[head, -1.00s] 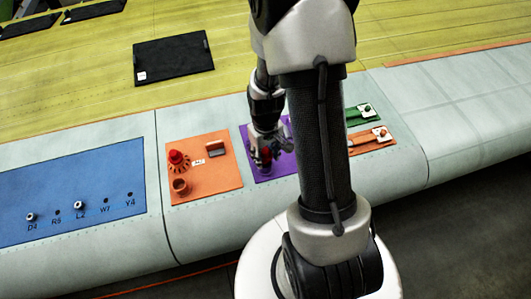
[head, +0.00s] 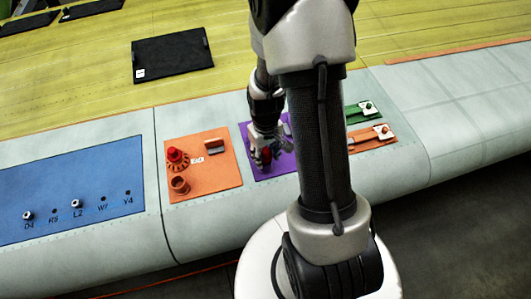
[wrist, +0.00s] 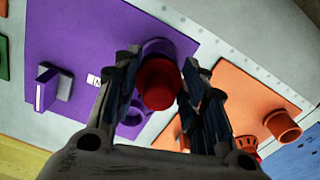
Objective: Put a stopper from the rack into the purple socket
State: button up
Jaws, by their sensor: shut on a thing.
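My gripper (wrist: 158,88) is shut on a red stopper (wrist: 160,86), whose round end shows between the fingers in the wrist view. The round purple socket (wrist: 172,46) stands on the purple panel, directly behind the stopper in that view. The stopper overlaps the socket's near side; I cannot tell whether it is inside it or just over it. A second purple ring-shaped holder (wrist: 136,117) is partly hidden by the left finger. In the head view my gripper (head: 263,158) is low over the purple panel (head: 287,165), with the stopper's red just showing.
An orange panel (head: 222,180) to the left holds a red stopper (head: 175,155) in a slotted holder and an orange cup (head: 180,185). An upright purple block (wrist: 52,88) stands on the purple panel. A blue panel (head: 60,175) lies further left.

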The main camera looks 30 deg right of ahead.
jog(key=shift+f+b, duration=0.5)
jog(key=shift+f, duration=0.1)
jog(key=o, duration=1.1)
notch_tip(320, 180, up, 12)
jog(key=shift+r, duration=0.1)
dwell(0.3)
